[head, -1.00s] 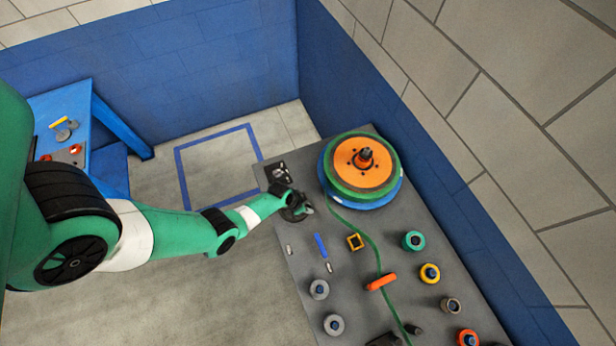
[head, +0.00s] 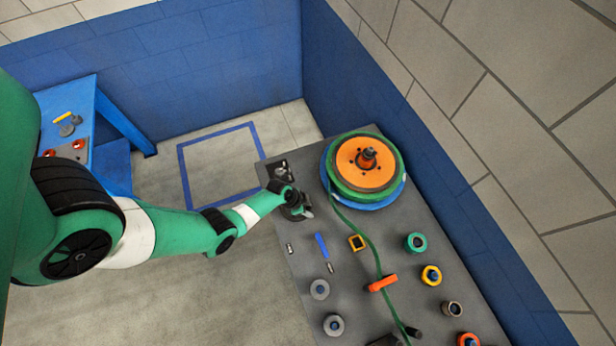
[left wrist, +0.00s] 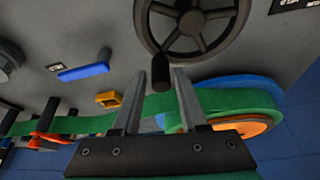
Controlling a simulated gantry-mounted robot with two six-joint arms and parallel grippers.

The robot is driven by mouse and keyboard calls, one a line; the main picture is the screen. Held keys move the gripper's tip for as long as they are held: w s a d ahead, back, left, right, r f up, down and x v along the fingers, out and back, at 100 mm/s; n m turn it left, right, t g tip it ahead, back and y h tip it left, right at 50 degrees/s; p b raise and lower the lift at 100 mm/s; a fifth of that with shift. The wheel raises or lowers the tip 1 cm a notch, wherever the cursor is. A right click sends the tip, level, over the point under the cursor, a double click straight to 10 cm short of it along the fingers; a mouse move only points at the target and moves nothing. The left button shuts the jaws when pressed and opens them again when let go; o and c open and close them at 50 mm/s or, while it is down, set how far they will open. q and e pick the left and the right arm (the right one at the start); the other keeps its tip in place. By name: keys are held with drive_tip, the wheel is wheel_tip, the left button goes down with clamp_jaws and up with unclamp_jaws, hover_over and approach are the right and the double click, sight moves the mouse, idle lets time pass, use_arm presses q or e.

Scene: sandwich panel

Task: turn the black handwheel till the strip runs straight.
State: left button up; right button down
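The black handwheel (left wrist: 232,22) fills the top of the left wrist view. It has a rim, spokes and a black crank knob (left wrist: 153,68) pointing toward my gripper. My left gripper (left wrist: 169,72) has its two grey fingers apart, with the knob at their tips; I cannot tell whether they touch it. In the head view my left gripper (head: 303,212) is over the panel's left edge and largely hides the wheel. The green strip (head: 374,255) leaves the orange-and-green reel (head: 362,165) and curves down the panel. My right gripper is not in view.
The grey panel (head: 310,265) holds an orange bar (head: 383,283), a yellow square frame (head: 357,242), a blue bar (head: 321,245) and several round rollers. A blue wall stands close behind the reel. A blue table (head: 85,105) is at the left; the floor between is clear.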

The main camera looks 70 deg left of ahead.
use_arm(q)
drive_tip(key=shift+o, duration=0.8)
drive_tip(key=p+v, duration=0.5)
drive_tip(key=v, duration=0.2)
drive_tip(key=shift+r, duration=0.25)
drive_tip(key=shift+s, duration=0.1)
